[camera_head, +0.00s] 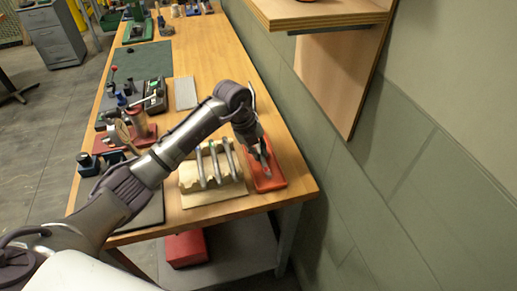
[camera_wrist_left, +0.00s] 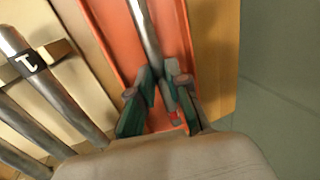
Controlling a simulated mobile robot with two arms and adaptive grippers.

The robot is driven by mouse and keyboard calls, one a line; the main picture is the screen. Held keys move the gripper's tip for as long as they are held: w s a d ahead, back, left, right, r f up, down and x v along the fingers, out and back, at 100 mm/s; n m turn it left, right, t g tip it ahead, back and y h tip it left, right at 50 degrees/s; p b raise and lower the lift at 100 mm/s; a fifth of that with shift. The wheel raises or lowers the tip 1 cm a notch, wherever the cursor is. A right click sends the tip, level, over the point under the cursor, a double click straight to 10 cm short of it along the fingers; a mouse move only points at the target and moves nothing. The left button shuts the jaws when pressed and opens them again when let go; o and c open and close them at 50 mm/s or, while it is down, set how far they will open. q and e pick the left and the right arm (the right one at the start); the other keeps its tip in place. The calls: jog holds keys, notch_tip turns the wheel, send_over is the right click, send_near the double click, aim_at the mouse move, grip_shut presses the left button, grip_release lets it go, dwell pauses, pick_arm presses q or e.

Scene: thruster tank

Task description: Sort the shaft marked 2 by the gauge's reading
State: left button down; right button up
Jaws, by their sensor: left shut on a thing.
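My left gripper (camera_head: 262,158) is low over the red tray (camera_head: 276,184) at the right end of the table. In the left wrist view its fingers (camera_wrist_left: 157,100) are shut on a grey metal shaft (camera_wrist_left: 145,30), inside or just above the tray; contact with the floor is unclear. No mark shows on this shaft. Beside the tray, several shafts (camera_head: 216,163) lie on a pale wooden rack (camera_head: 214,198). One shaft there has a black band (camera_wrist_left: 30,61) with a white mark that I cannot read surely. A round-faced gauge (camera_head: 123,131) seems to stand at left. My right gripper is out of view.
A red-based fixture (camera_head: 140,133) and dark blue blocks (camera_head: 88,160) stand along the table's left side. A grey plate (camera_head: 185,92) and a green mat (camera_head: 143,61) lie further back. A wooden shelf (camera_head: 320,12) juts from the wall at right.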

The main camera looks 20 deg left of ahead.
pick_arm(q)
jog(key=c, duration=1.1)
grip_release()
jog(key=shift+o, duration=0.2)
jog(key=v, duration=1.2)
